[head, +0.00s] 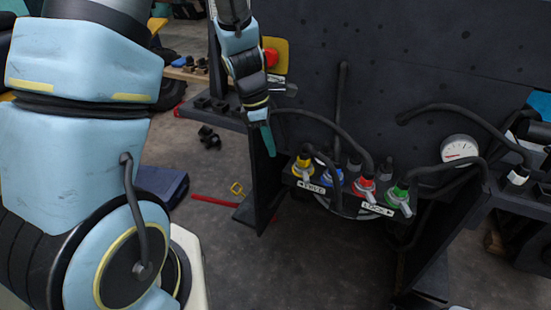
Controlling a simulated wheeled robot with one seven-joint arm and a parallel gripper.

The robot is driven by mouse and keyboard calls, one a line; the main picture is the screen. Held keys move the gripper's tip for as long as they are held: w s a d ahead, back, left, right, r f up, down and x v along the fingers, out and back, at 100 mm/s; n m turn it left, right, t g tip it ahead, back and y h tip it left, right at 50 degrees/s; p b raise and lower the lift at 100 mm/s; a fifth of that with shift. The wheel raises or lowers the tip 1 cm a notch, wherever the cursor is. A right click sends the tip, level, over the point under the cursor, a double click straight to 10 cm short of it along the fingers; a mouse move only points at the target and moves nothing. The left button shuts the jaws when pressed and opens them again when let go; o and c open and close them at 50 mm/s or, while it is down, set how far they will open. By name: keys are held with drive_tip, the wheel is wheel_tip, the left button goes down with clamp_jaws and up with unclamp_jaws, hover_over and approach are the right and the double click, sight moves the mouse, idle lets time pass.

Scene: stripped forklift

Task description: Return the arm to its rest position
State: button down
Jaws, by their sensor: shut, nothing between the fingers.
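My arm fills the left of the head view in pale blue and black, and its far end hangs down near the top middle. My gripper (268,142) is at the lower end of it, teal, pointing down, and shut with nothing seen in it. It is in front of the left edge of the dark forklift panel (420,60), up and to the left of a row of coloured fittings. Whether it touches the panel edge or a hose cannot be told.
Yellow (303,163), blue (332,176), red (363,186) and green (397,194) fittings with black hoses sit right of my gripper. A gauge (460,150) is farther right. A red button (270,57) is behind my arm. Floor at left holds a blue case (163,183) and loose parts.

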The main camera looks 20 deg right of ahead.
drive_tip(key=shift+a+r, duration=0.15)
drive_tip(key=shift+r, duration=0.4)
drive_tip(key=s+a+r+m+t+y, duration=0.1)
drive_tip(key=a+r+m, duration=0.3)
drive_tip(key=a+m, duration=0.3)
drive_tip(key=s+a+r+m+t+y, duration=0.1)
drive_tip(key=a+r+m, duration=0.3)
drive_tip(key=a, duration=1.2)
drive_tip(key=s+m, duration=0.1)
drive_tip(key=m, duration=0.3)
drive_tip(key=shift+t, duration=0.3)
drive_tip(key=shift+a+r, duration=0.1)
